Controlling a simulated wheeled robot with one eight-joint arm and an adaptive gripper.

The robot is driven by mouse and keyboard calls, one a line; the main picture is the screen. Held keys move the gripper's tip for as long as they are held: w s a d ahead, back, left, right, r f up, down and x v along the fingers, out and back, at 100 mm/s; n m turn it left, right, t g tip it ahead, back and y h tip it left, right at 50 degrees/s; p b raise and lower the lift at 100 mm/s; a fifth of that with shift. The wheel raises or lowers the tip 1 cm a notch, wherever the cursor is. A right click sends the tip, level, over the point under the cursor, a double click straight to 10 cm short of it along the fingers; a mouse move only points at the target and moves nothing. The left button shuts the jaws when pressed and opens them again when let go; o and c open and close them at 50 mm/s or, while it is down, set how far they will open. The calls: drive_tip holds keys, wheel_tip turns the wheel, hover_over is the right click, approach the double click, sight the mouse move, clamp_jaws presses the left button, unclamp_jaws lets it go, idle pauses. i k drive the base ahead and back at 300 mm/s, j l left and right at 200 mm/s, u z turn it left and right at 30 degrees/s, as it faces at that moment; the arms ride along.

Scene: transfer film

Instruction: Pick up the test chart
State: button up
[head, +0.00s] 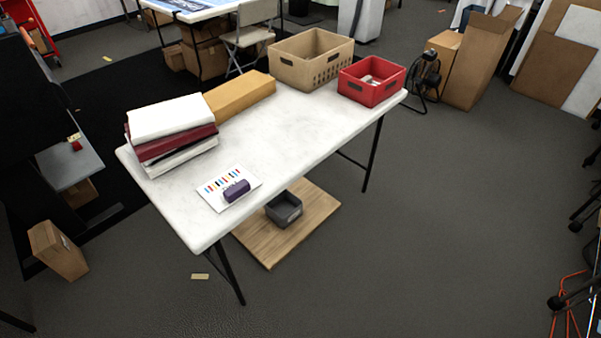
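The test chart (214,190) is a white sheet with rows of small coloured bars. It lies flat on the white folding table (270,138), close to the table's near edge. A dark purple block-like object (236,191) rests on the chart's right part and hides some of it. My gripper is not in view.
Stacked white and dark red bundles (172,130) and a long cardboard box (238,94) are left and behind. A tan crate (311,60) and a red crate (371,81) stand at the far end. A wooden board (311,208) with a grey bin (284,208) lies below.

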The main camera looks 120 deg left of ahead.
sight(228, 183)
drive_tip(key=u, duration=4.25)
drive_tip(key=k+j+u, duration=0.1)
drive_tip(key=i+l+z, duration=0.1)
drive_tip(key=l, duration=0.1)
